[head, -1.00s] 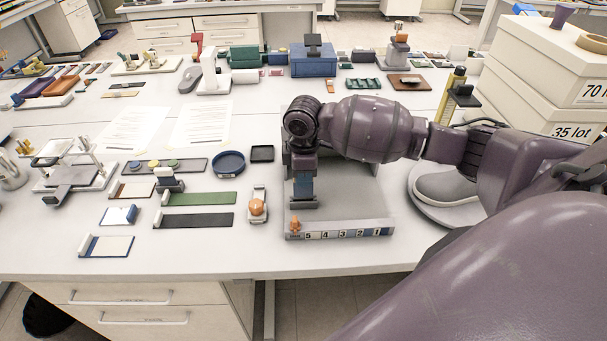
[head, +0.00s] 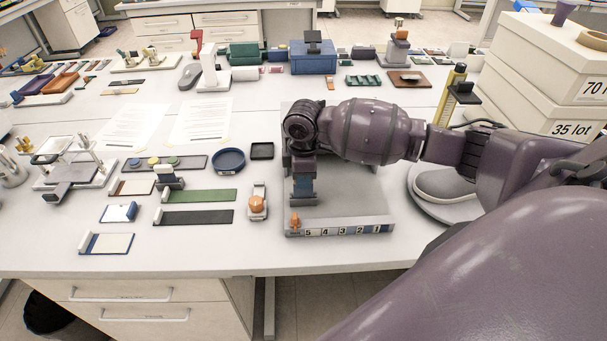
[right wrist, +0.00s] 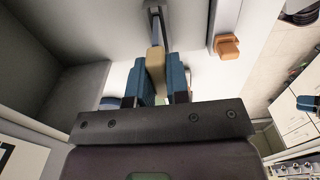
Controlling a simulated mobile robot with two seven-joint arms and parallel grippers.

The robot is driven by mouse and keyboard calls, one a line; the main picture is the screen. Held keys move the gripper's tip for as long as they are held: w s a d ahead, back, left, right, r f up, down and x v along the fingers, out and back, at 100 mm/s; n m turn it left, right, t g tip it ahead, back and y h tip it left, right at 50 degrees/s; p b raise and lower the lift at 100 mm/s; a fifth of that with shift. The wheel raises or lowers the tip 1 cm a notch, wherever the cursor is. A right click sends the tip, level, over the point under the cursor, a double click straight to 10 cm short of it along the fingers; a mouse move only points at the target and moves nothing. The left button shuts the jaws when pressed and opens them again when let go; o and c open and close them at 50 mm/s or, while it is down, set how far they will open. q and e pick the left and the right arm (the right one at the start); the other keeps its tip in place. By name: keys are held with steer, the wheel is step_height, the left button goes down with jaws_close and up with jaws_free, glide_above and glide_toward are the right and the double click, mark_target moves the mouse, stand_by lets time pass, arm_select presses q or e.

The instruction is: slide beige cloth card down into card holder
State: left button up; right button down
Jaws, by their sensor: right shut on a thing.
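My right gripper (head: 303,188) points down over the left part of a grey board (head: 350,207). In the right wrist view, its two blue fingers (right wrist: 158,78) are shut on the beige cloth card (right wrist: 155,60), seen as a narrow beige block between them. A narrow grey slotted piece (right wrist: 154,14), which looks like the card holder, lies in line with the card's far end. A grey piece also shows at the fingertips in the head view (head: 303,201). I cannot tell how far the card is in the slot. My left gripper is not in view.
A numbered strip (head: 345,230) with an orange figure (head: 295,220) runs along the board's front edge. A white stand with an orange knob (head: 257,204) is just left of it. A grey shoe (head: 450,184) sits to the right. The table front is clear.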

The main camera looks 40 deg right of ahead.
steer(key=shift+f, duration=0.85)
steer(key=c, duration=1)
jaws_free()
step_height(320, 180, up, 10)
steer(key=shift+f+b, duration=0.25)
steer(key=shift+b, duration=0.05)
steer(key=shift+r, duration=0.7)
steer(key=shift+s+f, duration=0.1)
